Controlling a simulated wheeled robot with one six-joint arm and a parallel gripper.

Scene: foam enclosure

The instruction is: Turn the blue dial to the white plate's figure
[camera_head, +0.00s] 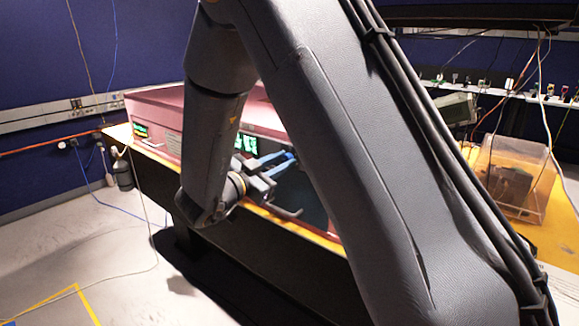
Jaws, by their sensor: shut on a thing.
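A pink-topped box (160,103) stands on the yellow bench, partly hidden by my arm. The blue dial (283,157) shows as a small blue piece at its front. My gripper (279,167) is at the front of the box and is shut on the blue dial; the fingertips are small and partly hidden. A small pale plate (175,144) is on the front of the box, left of my arm; any figure on it is too small to read. I cannot tell which way the dial points.
Green lit displays show on the box front, one at the left (141,130) and one near my gripper (247,144). A clear case (516,172) stands on the bench at right. A bottle (122,170) is near the bench's left end. The floor at left is open, with cables.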

